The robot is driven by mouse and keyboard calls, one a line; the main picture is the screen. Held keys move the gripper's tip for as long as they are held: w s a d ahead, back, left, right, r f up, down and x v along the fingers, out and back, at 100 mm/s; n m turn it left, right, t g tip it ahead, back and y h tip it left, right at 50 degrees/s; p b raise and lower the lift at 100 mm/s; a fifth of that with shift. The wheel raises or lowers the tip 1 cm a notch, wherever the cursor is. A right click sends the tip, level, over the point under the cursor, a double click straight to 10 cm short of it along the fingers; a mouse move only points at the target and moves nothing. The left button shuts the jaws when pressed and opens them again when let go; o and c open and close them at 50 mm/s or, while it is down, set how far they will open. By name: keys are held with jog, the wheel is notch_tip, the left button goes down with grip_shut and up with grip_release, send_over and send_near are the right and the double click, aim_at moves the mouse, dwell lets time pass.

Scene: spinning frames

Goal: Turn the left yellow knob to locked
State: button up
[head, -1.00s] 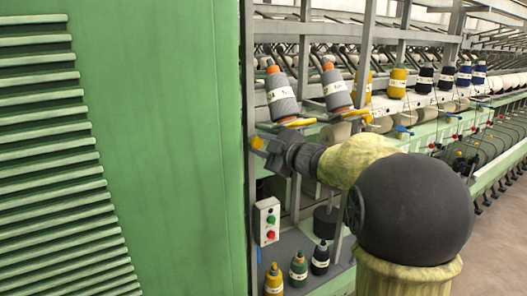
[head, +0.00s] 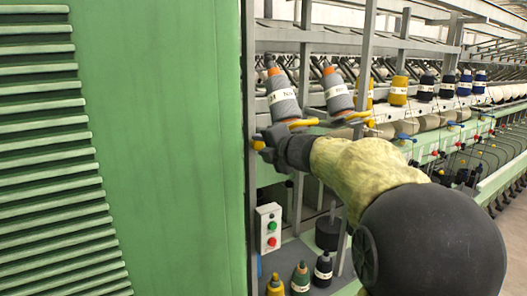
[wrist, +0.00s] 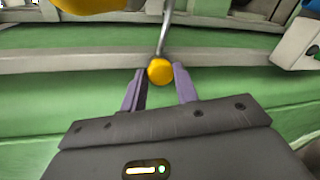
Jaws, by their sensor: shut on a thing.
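The left yellow knob (head: 257,145) is a small ball beside the green panel's right edge, below the yellow holder of the left grey bobbin. It shows in the wrist view (wrist: 160,71) at the end of a thin metal rod that runs upward. My gripper (head: 266,147) reaches it from the right. In the wrist view my two purple-grey fingers (wrist: 160,80) stand on either side of the knob, shut on it near their tips. The head view hides most of the fingers. I cannot read any locked marking.
A large green panel (head: 160,150) stands close on the left. Two grey bobbins (head: 284,100) lean above my gripper. Another small yellow knob (head: 370,123) is farther right.

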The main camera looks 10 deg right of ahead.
jog(key=shift+f+n+h+b, duration=0.15)
jog(key=shift+n+h+b, duration=0.15)
jog(key=shift+n, duration=0.4)
jog(key=o, duration=0.7)
jog(key=b+v, duration=0.1)
jog(key=v, duration=1.6)
jog(key=shift+s, duration=0.25)
jog(key=shift+f, duration=0.1)
